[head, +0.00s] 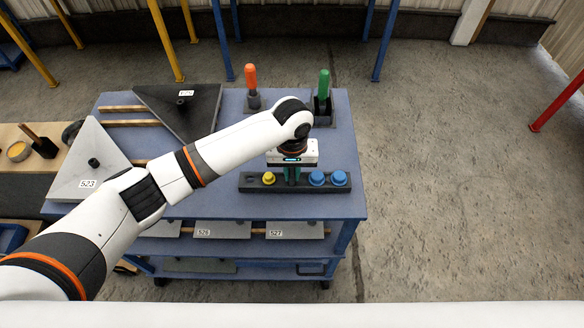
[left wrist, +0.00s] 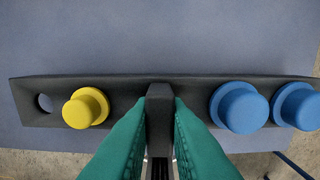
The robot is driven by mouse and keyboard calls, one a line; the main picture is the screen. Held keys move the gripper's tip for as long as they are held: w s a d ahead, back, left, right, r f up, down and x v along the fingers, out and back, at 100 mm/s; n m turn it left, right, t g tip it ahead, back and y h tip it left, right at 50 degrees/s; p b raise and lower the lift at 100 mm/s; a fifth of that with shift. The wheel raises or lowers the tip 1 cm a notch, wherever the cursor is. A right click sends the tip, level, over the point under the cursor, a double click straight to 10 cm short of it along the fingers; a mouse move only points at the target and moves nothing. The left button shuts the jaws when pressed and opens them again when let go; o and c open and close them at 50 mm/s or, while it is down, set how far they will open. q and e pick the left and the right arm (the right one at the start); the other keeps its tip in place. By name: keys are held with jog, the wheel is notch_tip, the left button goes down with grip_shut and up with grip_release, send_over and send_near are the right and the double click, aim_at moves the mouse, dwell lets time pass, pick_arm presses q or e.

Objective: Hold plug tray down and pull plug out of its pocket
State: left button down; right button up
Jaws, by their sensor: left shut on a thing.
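The plug tray (head: 302,187) is a long dark strip on the blue cart top. It also spans the left wrist view (left wrist: 190,90). A yellow plug (head: 268,178) sits in it left of my gripper, and two blue plugs (head: 316,178) (head: 340,178) sit to the right. An empty round pocket (left wrist: 45,103) is at the tray's left end. My left gripper (head: 292,180) points down at the tray's middle, its green fingers shut on a dark raised block (left wrist: 160,100) there. The fingers hide the block's lower part. My right gripper is not in view.
Orange-handled (head: 251,75) and green-handled (head: 323,84) tools stand in holders at the back of the cart top (head: 220,200). Dark and light triangular panels (head: 180,105) (head: 88,160) lie at the left, partly behind my arm. Floor right of the cart is clear.

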pick_arm(q)
jog(key=shift+f, duration=0.4)
jog(key=shift+f+p, duration=0.2)
jog(key=shift+p, duration=0.15)
jog(key=shift+f, duration=0.1)
dwell(0.6)
